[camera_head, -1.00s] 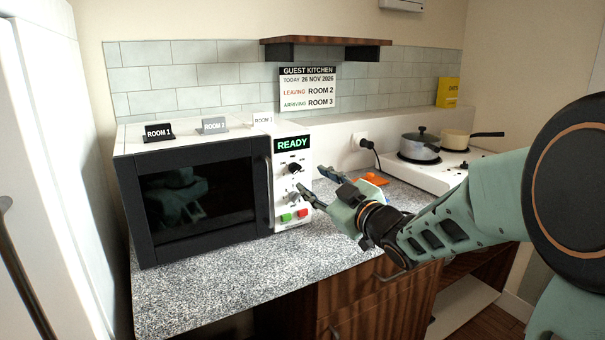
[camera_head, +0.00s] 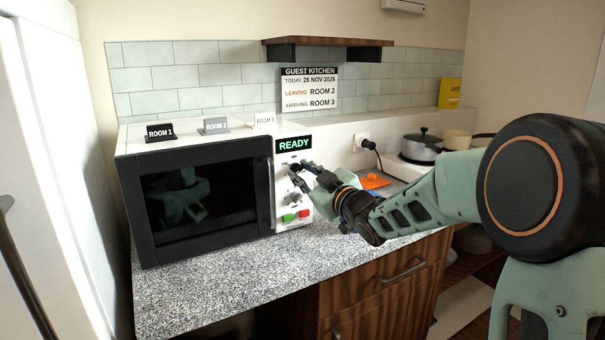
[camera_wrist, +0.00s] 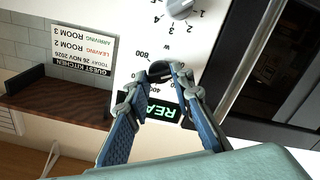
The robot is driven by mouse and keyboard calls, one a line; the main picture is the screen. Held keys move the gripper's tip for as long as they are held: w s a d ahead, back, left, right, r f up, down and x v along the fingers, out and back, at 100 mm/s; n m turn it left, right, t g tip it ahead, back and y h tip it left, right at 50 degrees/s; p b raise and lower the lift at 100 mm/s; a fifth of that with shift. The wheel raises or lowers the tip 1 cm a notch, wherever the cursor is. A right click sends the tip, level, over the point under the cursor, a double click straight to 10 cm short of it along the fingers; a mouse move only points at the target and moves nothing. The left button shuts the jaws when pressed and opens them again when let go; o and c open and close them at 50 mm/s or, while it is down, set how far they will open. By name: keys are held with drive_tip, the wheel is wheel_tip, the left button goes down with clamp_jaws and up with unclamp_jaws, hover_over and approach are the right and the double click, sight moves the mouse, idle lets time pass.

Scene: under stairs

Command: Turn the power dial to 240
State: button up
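The microwave (camera_head: 205,136) stands on the counter, its display (camera_head: 294,144) reading READY. The power dial (camera_wrist: 159,70) is the upper, black knob on its white panel; a W and 800 show near it in the wrist view, which is upside down. The dial's pointer setting cannot be read. A grey lower dial (camera_wrist: 180,8) has small numbers around it. My gripper (camera_head: 300,169) is at the panel, covering much of the power dial in the head view. In the wrist view my gripper (camera_wrist: 162,88) has its fingers apart, one either side of the power dial; contact is unclear.
Green (camera_head: 288,218) and red (camera_head: 304,213) buttons sit low on the panel, under my gripper. Room cards (camera_head: 160,132) stand on the microwave. An orange item (camera_head: 374,181) lies on the counter to the right, near a pot (camera_head: 422,146). The front counter is clear.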

clamp_jaws()
drive_tip(key=shift+m, duration=0.3)
drive_tip(key=m+p, duration=0.3)
drive_tip(key=m, duration=0.2)
drive_tip(key=shift+r+p, duration=0.1)
drive_tip(key=shift+p, duration=0.3)
drive_tip(key=m+p, duration=0.3)
drive_tip(key=m, duration=0.3)
drive_tip(key=o, duration=0.6)
unclamp_jaws()
